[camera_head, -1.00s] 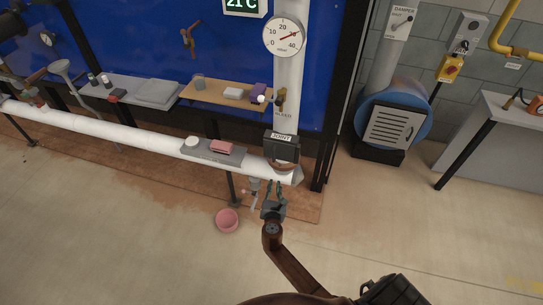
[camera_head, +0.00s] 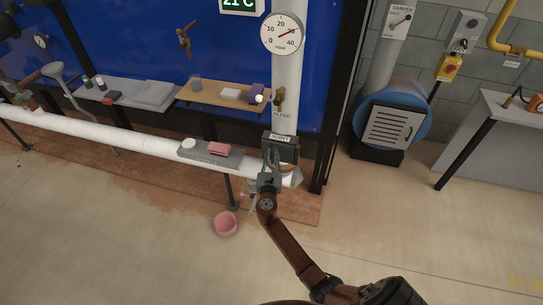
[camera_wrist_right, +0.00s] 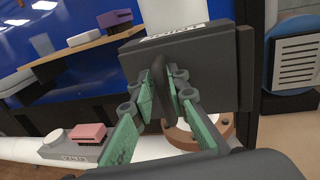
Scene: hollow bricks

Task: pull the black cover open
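The black cover (camera_head: 288,153) is a dark box face labelled "JOINT" over the right end of the white pipe. In the right wrist view the cover (camera_wrist_right: 215,70) fills the upper middle, with a dark upright handle (camera_wrist_right: 158,82) on its face. My right gripper (camera_head: 270,165) is at the front of the cover. In the wrist view its green-padded fingers (camera_wrist_right: 161,92) stand on either side of the handle, with slight gaps visible; contact cannot be told. A brown ring (camera_wrist_right: 184,135) shows below the cover. My left gripper is not in view.
A grey tray with a pink block (camera_head: 219,149) sits on the white pipe (camera_head: 110,135), left of the cover. A wooden shelf (camera_head: 215,98) is above. A blue round unit (camera_head: 393,125) stands right; the floor between is clear.

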